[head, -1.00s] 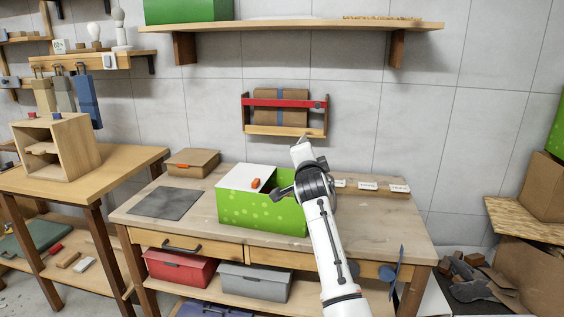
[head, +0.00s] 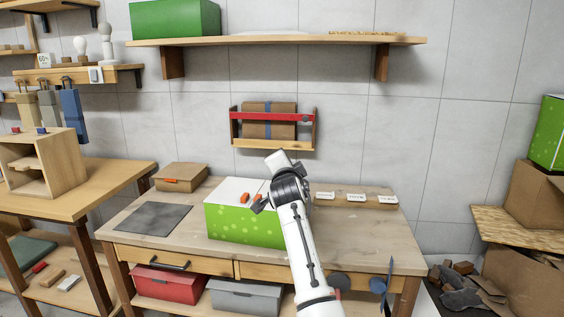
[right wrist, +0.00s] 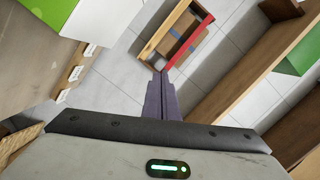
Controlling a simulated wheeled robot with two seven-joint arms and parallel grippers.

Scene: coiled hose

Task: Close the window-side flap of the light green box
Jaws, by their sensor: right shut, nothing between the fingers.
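The light green box (head: 235,226) with pale dots stands on the workbench in the head view. Its white top (head: 226,190) shows a left flap lying flat and part of a right flap. Two orange tabs, the left tab (head: 245,198) and the right tab (head: 258,198), sit close together near the front. My right arm covers the box's right part, so I cannot tell whether the right flap lies fully flat. My right gripper (head: 258,207) is shut and empty, just by the tabs; contact is unclear. Its dark fingers show in the right wrist view (right wrist: 162,98). My left gripper is not in view.
A cardboard box (head: 181,177) and dark mat (head: 150,217) lie left on the bench. Label cards (head: 356,197) stand right of the box. A wall rack (head: 272,144) and shelf (head: 280,42) are behind. No window shows.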

